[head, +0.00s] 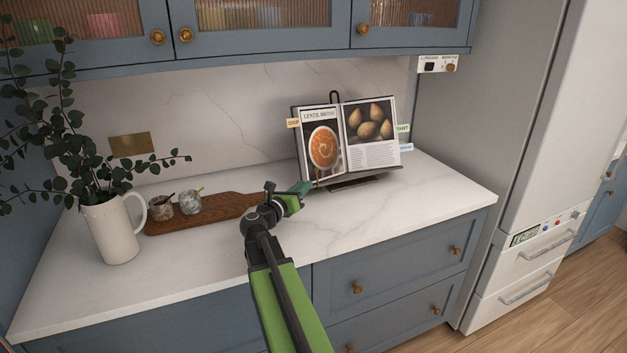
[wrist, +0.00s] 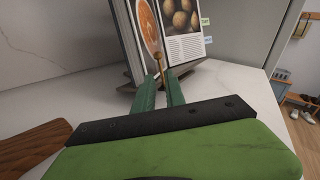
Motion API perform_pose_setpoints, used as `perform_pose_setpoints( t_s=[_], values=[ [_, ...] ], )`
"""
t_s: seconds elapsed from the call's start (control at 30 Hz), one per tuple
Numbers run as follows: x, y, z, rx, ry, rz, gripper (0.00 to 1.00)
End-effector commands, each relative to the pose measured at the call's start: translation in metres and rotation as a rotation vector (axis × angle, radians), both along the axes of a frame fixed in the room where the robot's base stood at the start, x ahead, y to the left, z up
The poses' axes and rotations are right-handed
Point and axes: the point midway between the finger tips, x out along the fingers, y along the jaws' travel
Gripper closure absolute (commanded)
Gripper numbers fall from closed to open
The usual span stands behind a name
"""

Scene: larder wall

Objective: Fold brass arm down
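The cookbook stand (head: 352,183) holds an open cookbook (head: 347,138) at the back right of the counter. A slim brass arm (wrist: 158,58) with a round knob stands upright in front of the book's lower edge in the wrist view. My gripper (head: 308,187) is low over the counter at the stand's front left. In the wrist view its two green fingers (wrist: 160,78) are apart, with the brass arm at the gap between their tips. I cannot tell whether either finger touches it. The arm's lower end is partly hidden by the fingers.
A dark wooden board (head: 215,211) with two small stone pots lies left of my gripper. A white jug (head: 109,231) with leafy stems stands farther left. Wall cabinets (head: 270,28) hang above. The counter's front right is clear.

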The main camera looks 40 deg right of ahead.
Motion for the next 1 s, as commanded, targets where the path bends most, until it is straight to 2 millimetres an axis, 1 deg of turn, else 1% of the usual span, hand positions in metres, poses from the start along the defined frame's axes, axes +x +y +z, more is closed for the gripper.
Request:
perform_pose_setpoints(
  t_s=[0.03, 0.1, 0.2, 0.33, 0.43, 0.67, 0.77, 0.8, 1.0],
  values=[
    [0.005, -0.014, 0.000, 0.000, 0.000, -0.002, 0.85],
    [0.008, -0.029, 0.000, 0.000, 0.000, -0.002, 0.85],
    [0.012, -0.046, 0.000, 0.000, 0.000, -0.002, 0.85],
    [0.014, -0.058, 0.000, 0.000, 0.000, 0.000, 0.85],
    [0.014, -0.062, 0.000, 0.000, 0.000, 0.000, 0.85],
    [0.014, -0.062, 0.000, 0.000, 0.000, -0.001, 0.85],
    [0.014, -0.062, 0.000, 0.000, 0.000, -0.001, 0.98],
    [0.014, -0.062, 0.000, 0.000, 0.000, -0.001, 1.00],
    [0.014, -0.062, 0.000, 0.000, 0.000, -0.001, 1.00]
  ],
)
